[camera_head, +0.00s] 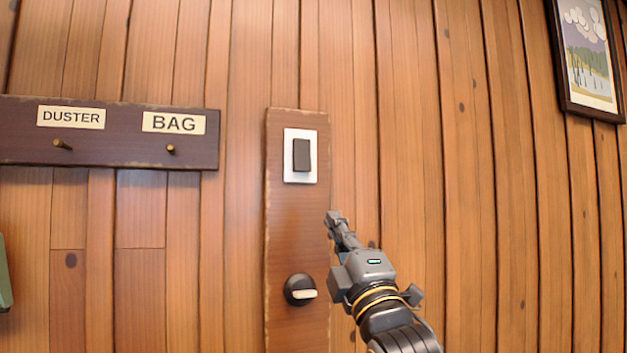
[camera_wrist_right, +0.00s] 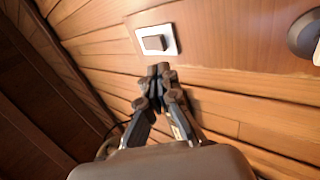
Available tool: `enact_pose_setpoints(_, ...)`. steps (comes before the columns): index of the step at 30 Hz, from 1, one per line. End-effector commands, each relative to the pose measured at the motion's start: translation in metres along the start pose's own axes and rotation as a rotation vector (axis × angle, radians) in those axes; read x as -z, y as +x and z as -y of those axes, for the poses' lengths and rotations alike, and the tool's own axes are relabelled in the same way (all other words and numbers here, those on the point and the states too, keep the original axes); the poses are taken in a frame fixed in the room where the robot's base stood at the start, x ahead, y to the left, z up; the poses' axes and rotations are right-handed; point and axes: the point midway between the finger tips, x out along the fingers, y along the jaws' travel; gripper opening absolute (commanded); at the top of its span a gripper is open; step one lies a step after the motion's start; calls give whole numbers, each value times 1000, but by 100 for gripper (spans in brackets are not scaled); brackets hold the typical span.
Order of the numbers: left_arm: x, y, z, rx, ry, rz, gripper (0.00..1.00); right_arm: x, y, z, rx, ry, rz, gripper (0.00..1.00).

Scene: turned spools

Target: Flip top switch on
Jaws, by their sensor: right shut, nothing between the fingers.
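The top switch (camera_head: 301,155) is a dark rocker on a white plate, high on a wooden board (camera_head: 297,230) on the wall. It also shows in the right wrist view (camera_wrist_right: 154,43), just beyond the fingertips. My right gripper (camera_head: 333,216) is shut and empty, below and to the right of the switch in the head view. In the right wrist view its fingertips (camera_wrist_right: 159,70) are together, a little apart from the white plate in the picture. I cannot tell the depth between fingertips and wall. My left gripper is not in view.
A round dark knob with a pale lever (camera_head: 300,291) sits lower on the same board. A dark peg rail (camera_head: 110,150) with DUSTER and BAG labels is at left, its pegs empty. A framed picture (camera_head: 588,55) hangs at upper right. Bare plank wall lies between.

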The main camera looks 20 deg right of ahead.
Motion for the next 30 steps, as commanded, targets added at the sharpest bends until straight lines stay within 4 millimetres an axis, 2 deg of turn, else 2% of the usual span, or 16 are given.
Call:
enact_pose_setpoints(5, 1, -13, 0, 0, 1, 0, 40, 0, 28, -3, 3, 5, 0, 0)
enact_pose_setpoints(12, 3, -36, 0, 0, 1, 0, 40, 0, 81, -4, 3, 4, 0, 0)
enact_pose_setpoints(18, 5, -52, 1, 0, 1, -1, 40, 0, 117, -4, 2, 4, 0, 0)
enact_pose_setpoints(24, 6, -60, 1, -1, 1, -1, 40, 1, 134, -1, 1, 3, -1, 0)
enact_pose_setpoints(30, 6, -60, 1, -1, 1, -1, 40, 0, 136, 0, 0, 2, -1, 0)
